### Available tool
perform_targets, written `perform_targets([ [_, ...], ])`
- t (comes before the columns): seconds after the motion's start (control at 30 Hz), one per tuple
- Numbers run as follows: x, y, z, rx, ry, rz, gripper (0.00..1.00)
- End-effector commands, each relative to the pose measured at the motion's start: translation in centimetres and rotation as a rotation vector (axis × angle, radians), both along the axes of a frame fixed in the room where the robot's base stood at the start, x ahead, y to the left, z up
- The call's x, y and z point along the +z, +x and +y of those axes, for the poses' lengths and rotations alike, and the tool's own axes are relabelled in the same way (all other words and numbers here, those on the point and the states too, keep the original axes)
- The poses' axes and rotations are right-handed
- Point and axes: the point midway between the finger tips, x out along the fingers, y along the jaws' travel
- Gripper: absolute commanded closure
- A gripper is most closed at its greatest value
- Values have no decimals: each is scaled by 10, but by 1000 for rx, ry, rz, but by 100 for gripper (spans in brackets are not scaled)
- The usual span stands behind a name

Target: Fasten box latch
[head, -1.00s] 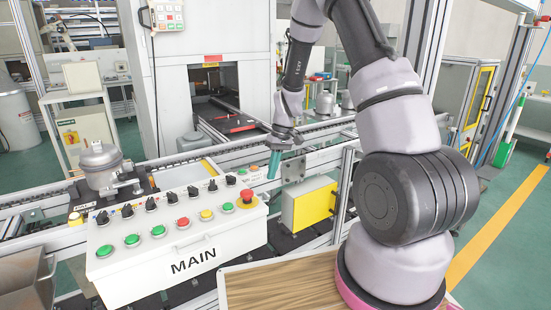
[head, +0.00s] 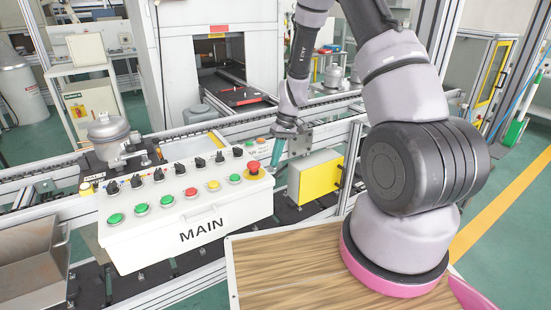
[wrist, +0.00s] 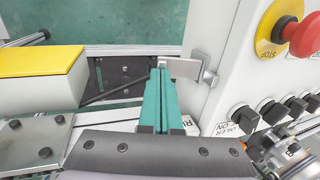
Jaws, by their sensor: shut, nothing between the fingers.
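The white control box marked MAIN (head: 150,243) stands on the line frame in the head view, its face covered with buttons and switches. In the wrist view its side wall (wrist: 228,60) is at the right. A metal latch (wrist: 186,69) juts left from that wall, by a small bracket (wrist: 207,72). My gripper (wrist: 162,66) has teal fingers pressed together with nothing between them. Its tips are at the latch's free left end; I cannot tell whether they touch. In the head view my gripper (head: 278,153) is beside the box's right end, where the latch is not clearly visible.
A red emergency stop (wrist: 303,35) on a yellow ring and several black switches sit on the box face. Conveyor rails (head: 230,127) run behind. A metal vessel (head: 108,130) stands behind the control box.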

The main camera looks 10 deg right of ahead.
Motion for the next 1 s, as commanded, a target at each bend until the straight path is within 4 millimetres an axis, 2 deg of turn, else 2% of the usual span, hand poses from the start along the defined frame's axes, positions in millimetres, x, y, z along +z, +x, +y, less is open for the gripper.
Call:
perform_targets([
  [0.57, -11, 1, -6, -5, 139, 47, 100],
  [1.0, -40, 3, -10, -8, 504, 163, 100],
])
